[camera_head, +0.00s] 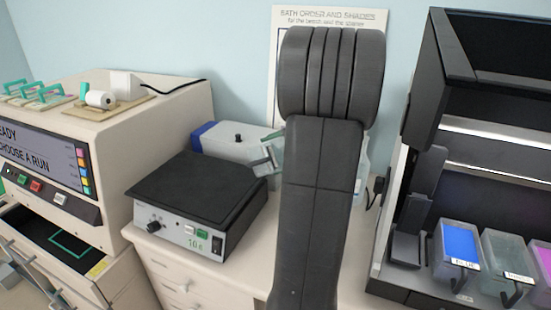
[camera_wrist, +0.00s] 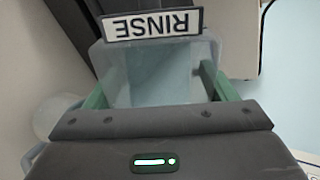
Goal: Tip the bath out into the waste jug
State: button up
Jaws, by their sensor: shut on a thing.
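The translucent bath (camera_wrist: 150,82) with an upside-down RINSE label (camera_wrist: 152,24) is in the wrist view. My gripper (camera_wrist: 157,88) is shut on it, with a green finger on each side. The bath looks empty or holds clear liquid; I cannot tell which. In the head view a translucent edge of the bath (camera_head: 272,152) shows left of my arm, at the back right of the black-topped device.
A black-topped hotplate-like device (camera_head: 200,190) stands left of my arm. A pale container with a blue end (camera_head: 225,142) is behind it. A beige machine (camera_head: 100,150) is at the far left. A dark rack at the right holds a blue bath (camera_head: 459,243) and others.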

jog(key=shift+s+d+f+t+y+b, duration=0.1)
jog(key=shift+d+f+t+y+b, duration=0.2)
jog(key=shift+y+b, duration=0.9)
jog(key=shift+s+d+f+t+y+b, duration=0.1)
jog(key=shift+d+f+t+y+b, duration=0.2)
jog(key=shift+b, duration=1.55)
jog(key=shift+a+r+p, duration=0.15)
jog(key=shift+r+p, duration=0.3)
jog(key=shift+p, duration=0.2)
jog(key=shift+a+g+h+p, duration=0.1)
jog(key=shift+g+h+p, duration=0.2)
jog(key=shift+h+p, duration=0.1)
jog(key=shift+f, duration=0.1)
jog(key=shift+w+a+r+h+p, duration=0.1)
jog(key=shift+a+r+h+p, duration=0.3)
jog(key=shift+p, duration=0.85)
jog(key=shift+g+h+p, duration=0.3)
jog(key=shift+h+p, duration=0.2)
jog(key=shift+p, duration=0.1)
